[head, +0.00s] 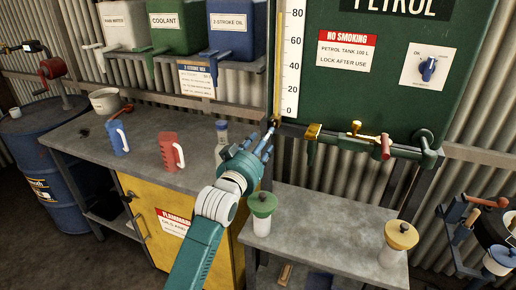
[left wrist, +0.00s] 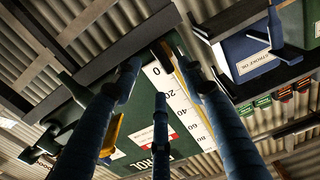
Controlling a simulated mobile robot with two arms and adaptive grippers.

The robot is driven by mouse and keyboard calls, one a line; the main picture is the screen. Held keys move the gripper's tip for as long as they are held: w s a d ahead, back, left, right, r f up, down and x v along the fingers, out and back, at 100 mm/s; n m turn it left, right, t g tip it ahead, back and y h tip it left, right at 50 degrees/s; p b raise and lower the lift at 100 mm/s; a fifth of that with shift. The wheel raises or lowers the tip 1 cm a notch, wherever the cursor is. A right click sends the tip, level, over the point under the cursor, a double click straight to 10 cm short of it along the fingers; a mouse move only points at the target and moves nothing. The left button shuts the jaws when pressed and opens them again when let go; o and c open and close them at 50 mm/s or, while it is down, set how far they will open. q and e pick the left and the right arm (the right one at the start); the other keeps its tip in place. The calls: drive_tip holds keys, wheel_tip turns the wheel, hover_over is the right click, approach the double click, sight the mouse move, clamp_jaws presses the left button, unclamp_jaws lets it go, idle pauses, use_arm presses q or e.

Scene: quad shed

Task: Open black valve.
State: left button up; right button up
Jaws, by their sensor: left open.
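The green petrol tank (head: 390,70) hangs on the wall, with a pale level gauge (head: 290,65) on its left side. A small dark fitting (head: 272,123) sits at the gauge's foot; I cannot tell for sure that it is the black valve. A pipe (head: 350,142) below the tank carries a yellow handle (head: 313,131), a brass valve (head: 356,129) and a red grip (head: 385,146). My left gripper (head: 266,140) is open just below the dark fitting, its blue fingers pointing up. In the left wrist view the spread fingers (left wrist: 160,82) hold nothing. My right gripper is out of view.
White, green and blue containers (head: 232,28) stand on a wall shelf. The workbench (head: 82,143) holds a blue jug (head: 118,138), a red jug (head: 171,152) and a bottle (head: 221,135). Green-topped (head: 262,212) and yellow-topped (head: 399,240) funnels stand on the low grey table (head: 325,225).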

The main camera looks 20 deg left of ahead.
use_arm(q)
drive_tip(key=s, duration=0.4)
idle(0.3)
